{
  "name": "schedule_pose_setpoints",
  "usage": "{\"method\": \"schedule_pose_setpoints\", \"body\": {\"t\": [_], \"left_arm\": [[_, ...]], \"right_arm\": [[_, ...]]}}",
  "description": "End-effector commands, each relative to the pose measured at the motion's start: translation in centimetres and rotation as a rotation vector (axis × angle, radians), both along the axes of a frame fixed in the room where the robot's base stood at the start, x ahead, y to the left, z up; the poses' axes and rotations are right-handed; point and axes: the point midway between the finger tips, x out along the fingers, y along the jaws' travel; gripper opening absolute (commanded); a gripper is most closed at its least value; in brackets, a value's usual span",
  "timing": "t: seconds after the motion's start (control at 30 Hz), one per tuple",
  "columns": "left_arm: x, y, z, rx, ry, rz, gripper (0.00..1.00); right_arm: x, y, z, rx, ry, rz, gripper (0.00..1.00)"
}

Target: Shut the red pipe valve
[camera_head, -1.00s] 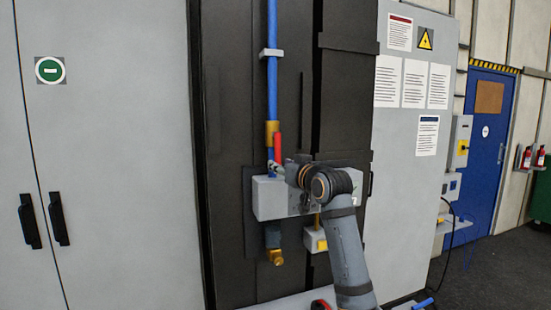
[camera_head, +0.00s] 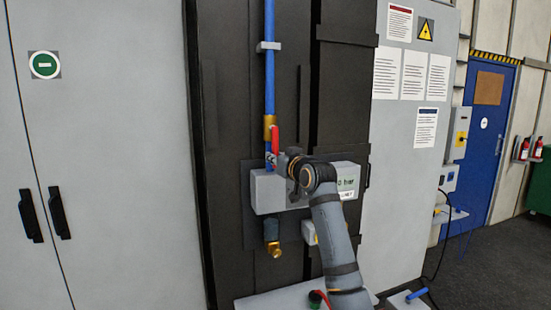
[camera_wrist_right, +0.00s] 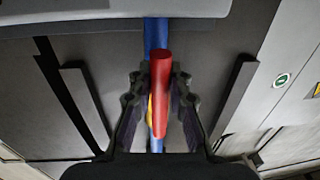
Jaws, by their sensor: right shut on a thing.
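The red valve handle (camera_head: 275,138) stands upright beside the blue pipe (camera_head: 269,85), just below a brass fitting (camera_head: 269,127). My right gripper (camera_head: 274,157) is at the handle's lower part and partly hides the valve body. In the right wrist view the red handle (camera_wrist_right: 161,82) lies between the two fingers of my right gripper (camera_wrist_right: 160,92), which are shut on it. The blue pipe runs behind it there. My left gripper is not in view.
A grey box (camera_head: 268,193) with a display is on the dark panel behind my right arm. A brass outlet (camera_head: 274,249) hangs below it. A pale shelf (camera_head: 265,302) lies low in front, with a red and green item (camera_head: 318,298) at my arm.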

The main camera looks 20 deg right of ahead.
Motion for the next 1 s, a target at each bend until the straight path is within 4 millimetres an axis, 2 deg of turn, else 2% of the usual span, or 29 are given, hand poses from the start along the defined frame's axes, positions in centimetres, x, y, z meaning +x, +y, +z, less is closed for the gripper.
{"method": "schedule_pose_setpoints", "body": {"t": [0.37, 0.53, 1.0], "left_arm": [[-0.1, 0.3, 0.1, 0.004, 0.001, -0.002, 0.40], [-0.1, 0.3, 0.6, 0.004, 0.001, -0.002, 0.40], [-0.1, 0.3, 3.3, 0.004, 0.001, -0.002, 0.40]], "right_arm": [[0.0, -0.1, 0.0, -0.013, 0.001, 0.000, 0.00], [0.1, -0.6, 0.0, -0.074, 0.001, 0.000, 0.00], [0.2, -3.8, 1.0, -0.470, -0.009, 0.001, 0.00]]}}
